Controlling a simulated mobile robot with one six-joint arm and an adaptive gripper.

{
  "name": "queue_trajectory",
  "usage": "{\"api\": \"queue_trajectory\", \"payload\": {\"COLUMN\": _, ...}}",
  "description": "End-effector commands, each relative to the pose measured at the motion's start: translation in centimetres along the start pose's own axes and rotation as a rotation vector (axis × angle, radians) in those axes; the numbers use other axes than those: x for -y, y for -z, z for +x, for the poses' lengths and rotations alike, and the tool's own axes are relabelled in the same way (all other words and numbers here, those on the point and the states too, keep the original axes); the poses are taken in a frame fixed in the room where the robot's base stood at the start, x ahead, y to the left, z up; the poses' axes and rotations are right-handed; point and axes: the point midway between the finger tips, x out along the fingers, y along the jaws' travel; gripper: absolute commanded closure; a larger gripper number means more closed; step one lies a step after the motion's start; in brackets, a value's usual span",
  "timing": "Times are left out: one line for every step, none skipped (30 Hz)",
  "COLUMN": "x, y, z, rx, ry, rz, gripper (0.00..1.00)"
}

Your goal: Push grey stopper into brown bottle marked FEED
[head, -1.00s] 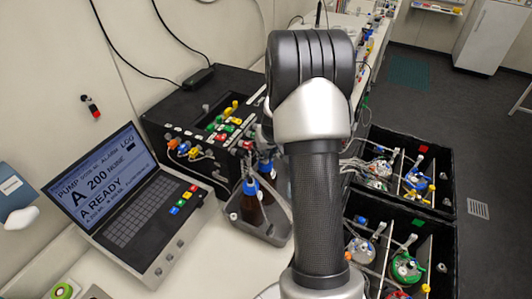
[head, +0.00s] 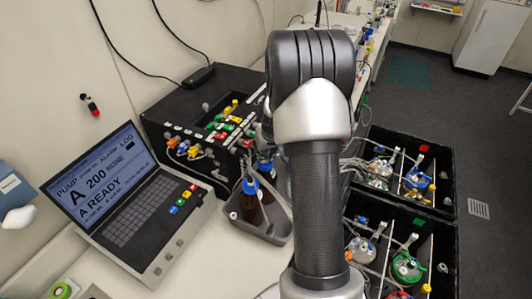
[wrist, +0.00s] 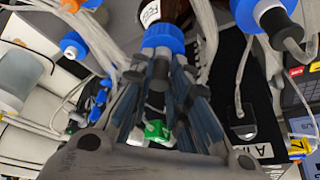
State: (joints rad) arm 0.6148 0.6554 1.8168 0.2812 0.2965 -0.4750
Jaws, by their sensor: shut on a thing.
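A brown bottle (wrist: 178,10) with a blue cap (wrist: 163,38) and part of a white label stands straight ahead of my gripper (wrist: 160,66) in the wrist view. My gripper is shut on a dark grey piece, which looks like the grey stopper (wrist: 157,78). The fingertips and the piece are close to the blue cap; I cannot tell whether they touch it. The head view shows two brown bottles, a front one (head: 253,207) and a rear one (head: 265,167), both blue-capped. My arm hides the gripper there.
The bottles stand in a grey tray (head: 272,236) beside a laptop-like pump console (head: 150,215). A black pump box (head: 170,120) with coloured fittings is behind. Pale tubes run close around my fingers. Black shaker boxes (head: 447,260) with vessels are at right.

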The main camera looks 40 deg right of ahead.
Motion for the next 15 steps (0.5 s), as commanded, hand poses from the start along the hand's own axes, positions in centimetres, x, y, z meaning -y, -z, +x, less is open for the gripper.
{"api": "queue_trajectory", "payload": {"x": 0.00, "y": -0.03, "z": 0.10, "rx": 0.000, "ry": 0.000, "rz": 0.000, "gripper": 0.94}}
{"api": "queue_trajectory", "payload": {"x": 0.00, "y": -0.05, "z": 0.14, "rx": 0.000, "ry": 0.000, "rz": 0.000, "gripper": 0.94}}
{"api": "queue_trajectory", "payload": {"x": 0.00, "y": -0.06, "z": 0.18, "rx": 0.000, "ry": 0.000, "rz": 0.000, "gripper": 0.94}}
{"api": "queue_trajectory", "payload": {"x": 0.00, "y": -0.08, "z": 0.21, "rx": 0.000, "ry": 0.000, "rz": 0.000, "gripper": 0.94}}
{"api": "queue_trajectory", "payload": {"x": 0.00, "y": -0.09, "z": 0.25, "rx": 0.000, "ry": 0.000, "rz": 0.000, "gripper": 0.94}}
{"api": "queue_trajectory", "payload": {"x": 0.00, "y": -0.11, "z": 0.29, "rx": 0.000, "ry": 0.000, "rz": 0.000, "gripper": 0.94}}
{"api": "queue_trajectory", "payload": {"x": 0.00, "y": -0.13, "z": 0.33, "rx": 0.000, "ry": 0.000, "rz": 0.000, "gripper": 0.94}}
{"api": "queue_trajectory", "payload": {"x": 0.00, "y": -0.15, "z": 0.36, "rx": 0.000, "ry": 0.000, "rz": 0.000, "gripper": 0.94}}
{"api": "queue_trajectory", "payload": {"x": 0.00, "y": -0.17, "z": 0.41, "rx": 0.000, "ry": 0.000, "rz": 0.000, "gripper": 0.94}}
{"api": "queue_trajectory", "payload": {"x": 0.00, "y": -0.19, "z": 0.45, "rx": 0.000, "ry": 0.000, "rz": 0.000, "gripper": 0.94}}
{"api": "queue_trajectory", "payload": {"x": 0.00, "y": -0.18, "z": 0.42, "rx": 0.000, "ry": 0.000, "rz": 0.000, "gripper": 0.94}}
{"api": "queue_trajectory", "payload": {"x": 0.00, "y": -0.17, "z": 0.39, "rx": 0.000, "ry": 0.000, "rz": 0.000, "gripper": 0.94}}
{"api": "queue_trajectory", "payload": {"x": 0.00, "y": -0.17, "z": 0.38, "rx": 0.000, "ry": 0.000, "rz": 0.000, "gripper": 0.94}}
{"api": "queue_trajectory", "payload": {"x": 0.00, "y": -0.17, "z": 0.38, "rx": 0.000, "ry": 0.000, "rz": 0.000, "gripper": 0.82}}
{"api": "queue_trajectory", "payload": {"x": 0.01, "y": -0.17, "z": 0.38, "rx": 0.001, "ry": 0.000, "rz": 0.000, "gripper": 0.79}}
